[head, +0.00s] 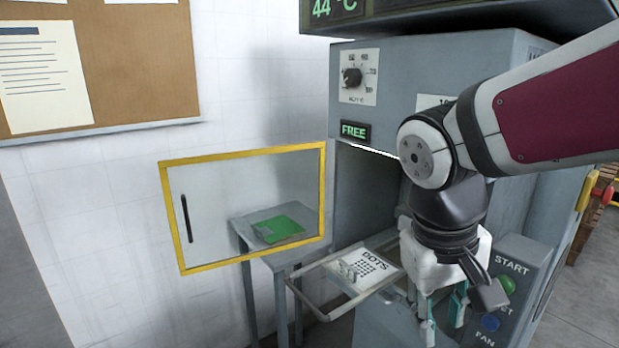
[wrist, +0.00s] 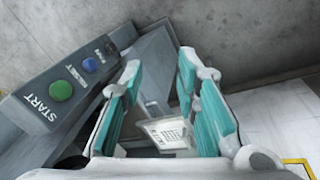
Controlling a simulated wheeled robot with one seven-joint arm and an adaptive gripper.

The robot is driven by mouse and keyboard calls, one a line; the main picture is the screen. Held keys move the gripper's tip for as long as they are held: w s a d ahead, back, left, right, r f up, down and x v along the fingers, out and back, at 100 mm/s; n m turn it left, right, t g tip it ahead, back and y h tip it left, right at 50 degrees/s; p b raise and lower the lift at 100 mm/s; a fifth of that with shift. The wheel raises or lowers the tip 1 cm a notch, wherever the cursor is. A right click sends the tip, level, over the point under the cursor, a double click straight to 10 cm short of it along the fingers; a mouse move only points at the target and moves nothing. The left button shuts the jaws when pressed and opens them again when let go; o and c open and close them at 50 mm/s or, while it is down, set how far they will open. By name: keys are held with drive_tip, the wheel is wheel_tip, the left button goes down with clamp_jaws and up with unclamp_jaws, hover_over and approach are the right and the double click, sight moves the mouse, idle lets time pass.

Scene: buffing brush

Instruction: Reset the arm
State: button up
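My gripper (head: 443,315) hangs pointing down in front of the grey machine (head: 440,70), at the right of the pulled-out tray. In the wrist view my gripper (wrist: 160,72) shows two teal-padded fingers with a clear gap between them and nothing held. The arm reaches in from the upper right and bends down at the wrist. A white card marked DOTS (head: 370,268) lies on the tray (head: 318,312); a white dotted piece, likely this card (wrist: 170,132), shows between the fingers in the wrist view.
A yellow-framed clear door (head: 240,150) stands open at left; behind it a small table (head: 262,262) bears a green board (head: 278,230). A control box (head: 520,262) with START (head: 506,285) and blue (head: 491,323) buttons is close to my gripper's right. A lit FREE sign (head: 354,130) shows.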

drive_tip(key=s+d+r+m+t+y, duration=0.1)
drive_tip(key=s+d+r+t+y, duration=0.1)
drive_tip(key=s, duration=0.6)
drive_tip(key=shift+s+d+m+t, duration=0.2)
drive_tip(key=shift+d+m+t, duration=0.1)
drive_tip(key=shift+t, duration=0.5)
